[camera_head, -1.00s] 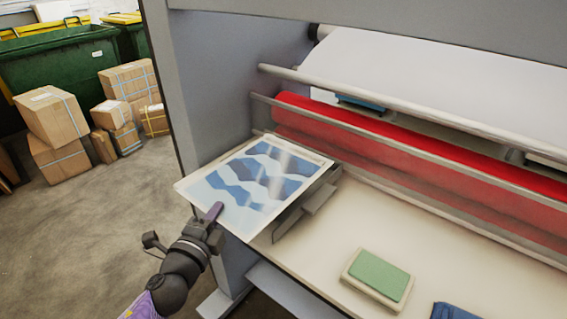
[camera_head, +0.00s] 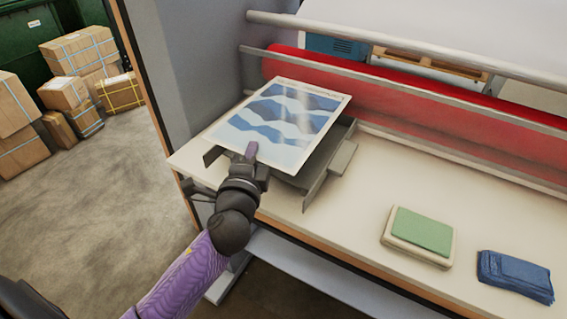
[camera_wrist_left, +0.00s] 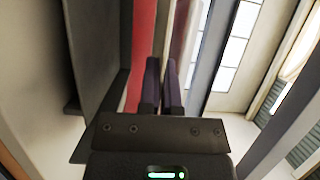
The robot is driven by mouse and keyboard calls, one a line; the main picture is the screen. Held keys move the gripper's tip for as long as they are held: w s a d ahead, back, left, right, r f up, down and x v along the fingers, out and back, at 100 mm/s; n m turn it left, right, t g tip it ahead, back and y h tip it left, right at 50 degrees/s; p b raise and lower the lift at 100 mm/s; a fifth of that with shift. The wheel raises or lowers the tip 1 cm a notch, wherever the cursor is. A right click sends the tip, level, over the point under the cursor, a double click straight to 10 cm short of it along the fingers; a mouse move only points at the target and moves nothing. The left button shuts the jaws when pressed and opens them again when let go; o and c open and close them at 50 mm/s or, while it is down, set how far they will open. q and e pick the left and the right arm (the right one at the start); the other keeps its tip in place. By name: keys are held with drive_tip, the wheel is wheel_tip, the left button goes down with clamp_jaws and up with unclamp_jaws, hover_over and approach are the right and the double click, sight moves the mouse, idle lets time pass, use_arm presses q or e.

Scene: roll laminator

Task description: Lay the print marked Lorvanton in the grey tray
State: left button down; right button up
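The print (camera_head: 283,118) is a pale sheet with blue wave bands. Small lettering along its far edge is too fine to read. My left gripper (camera_head: 251,152) is shut on its near edge; the finger pair also shows close together in the left wrist view (camera_wrist_left: 163,85). The print is over the grey tray (camera_head: 333,172), slightly tilted, and hides most of its floor. The tray's side walls show left and right below the sheet. I cannot tell whether the print touches the tray. My right gripper is in neither view.
A red roller (camera_head: 420,108) and metal bars run behind the tray. A green pad in a cream case (camera_head: 421,234) and a folded blue cloth (camera_head: 515,275) lie on the cream table (camera_head: 345,225) to the right. Cardboard boxes (camera_head: 82,50) stand on the floor at left.

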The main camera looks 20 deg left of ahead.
use_arm(q)
drive_tip(key=f+b, duration=0.2)
drive_tip(key=f, duration=0.2)
drive_tip(key=f+b, duration=0.2)
drive_tip(key=f, duration=0.2)
drive_tip(key=shift+w+d+f, duration=0.2)
drive_tip(key=shift+f, duration=0.45)
drive_tip(key=shift+r, duration=0.15)
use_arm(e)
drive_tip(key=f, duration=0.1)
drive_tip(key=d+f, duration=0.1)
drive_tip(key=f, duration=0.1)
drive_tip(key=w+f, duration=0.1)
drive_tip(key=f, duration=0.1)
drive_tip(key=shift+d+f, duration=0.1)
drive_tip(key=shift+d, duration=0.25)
use_arm(q)
drive_tip(key=shift+b, duration=0.3)
drive_tip(key=c, duration=0.8)
unclamp_jaws()
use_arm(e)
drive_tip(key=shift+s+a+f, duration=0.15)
